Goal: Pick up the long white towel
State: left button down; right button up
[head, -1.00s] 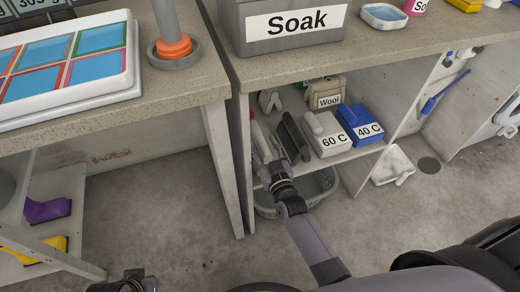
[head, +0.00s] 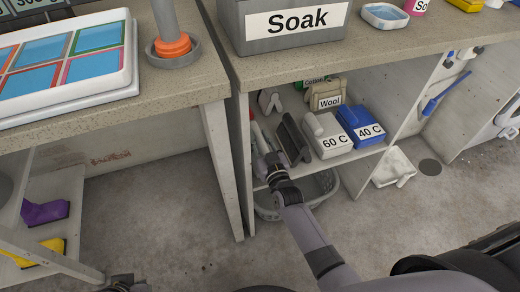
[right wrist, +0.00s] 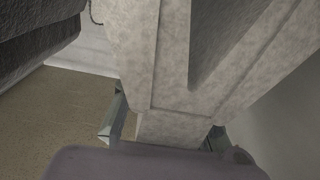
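The long white towel (head: 260,138) looks like a narrow pale strip on the shelf under the counter, left of a dark grey folded item. My right gripper (head: 268,160) is at its near end and hides part of it. In the right wrist view the pale folded cloth (right wrist: 172,126) fills the middle, its near end between the two spread fingers of the right gripper (right wrist: 163,130). A gap shows at the left finger; contact at the right one is unclear. My left gripper (head: 125,284) barely shows at the bottom edge, its fingers unclear.
The dark grey item (head: 294,138) stands close to the right. Further right are bundles labelled 60 C (head: 333,145) and 40 C (head: 368,130), with Wool (head: 328,103) behind. A side panel (head: 240,165) is close on the left. A grey basket (head: 318,190) sits below.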

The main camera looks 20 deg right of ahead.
grip_shut()
dwell(0.3)
jog(key=shift+r, duration=0.15)
dwell(0.3)
